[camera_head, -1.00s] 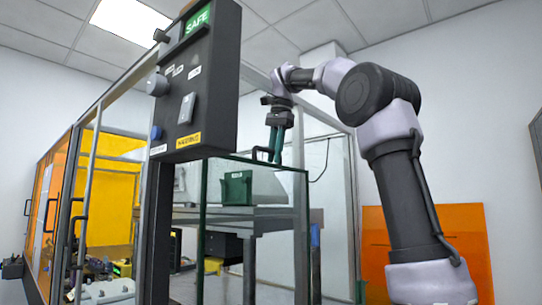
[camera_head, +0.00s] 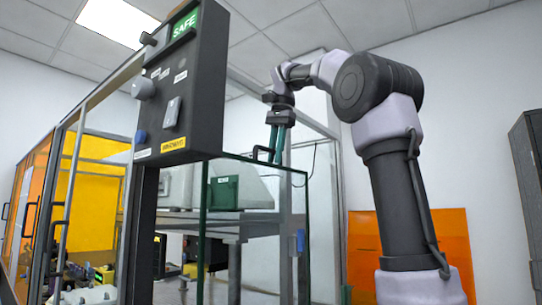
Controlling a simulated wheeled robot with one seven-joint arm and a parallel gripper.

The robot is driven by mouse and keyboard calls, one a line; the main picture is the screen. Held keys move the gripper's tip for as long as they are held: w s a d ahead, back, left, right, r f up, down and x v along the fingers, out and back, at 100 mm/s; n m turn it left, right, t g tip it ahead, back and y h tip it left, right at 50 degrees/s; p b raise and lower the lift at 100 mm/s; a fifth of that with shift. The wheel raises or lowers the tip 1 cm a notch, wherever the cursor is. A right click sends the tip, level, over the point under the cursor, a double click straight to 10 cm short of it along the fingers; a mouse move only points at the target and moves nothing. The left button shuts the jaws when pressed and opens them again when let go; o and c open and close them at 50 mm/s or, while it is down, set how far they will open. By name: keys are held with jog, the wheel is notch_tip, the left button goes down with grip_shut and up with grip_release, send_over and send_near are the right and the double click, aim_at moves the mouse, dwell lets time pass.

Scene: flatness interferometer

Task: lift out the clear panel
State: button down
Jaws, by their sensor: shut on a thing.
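The clear panel (camera_head: 255,262) is a see-through sheet with dark green edges, upright in front of the enclosure opening. Its black handle (camera_head: 259,153) stands at the top edge. My gripper (camera_head: 276,161) comes down from above with green fingers, shut at the handle on the panel's top edge. The exact grip on the handle is too small to make out. The panel's bottom edge is out of view, so I cannot tell whether it is clear of the frame.
A dark control box (camera_head: 185,90) with a green SAFE sign hangs on a post close left of the panel. Behind the panel are a bench (camera_head: 235,223) and a green block (camera_head: 223,192). An orange sheet (camera_head: 440,235) stands at the right wall; a dark cabinet (camera_head: 525,190) is far right.

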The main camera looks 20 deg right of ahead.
jog(key=shift+s+d+r, duration=0.2)
jog(key=shift+s+d, duration=0.4)
jog(key=shift+s, duration=0.25)
jog(key=shift+s+d+r, duration=0.15)
jog(key=shift+s+d, duration=0.45)
jog(key=shift+s, duration=0.2)
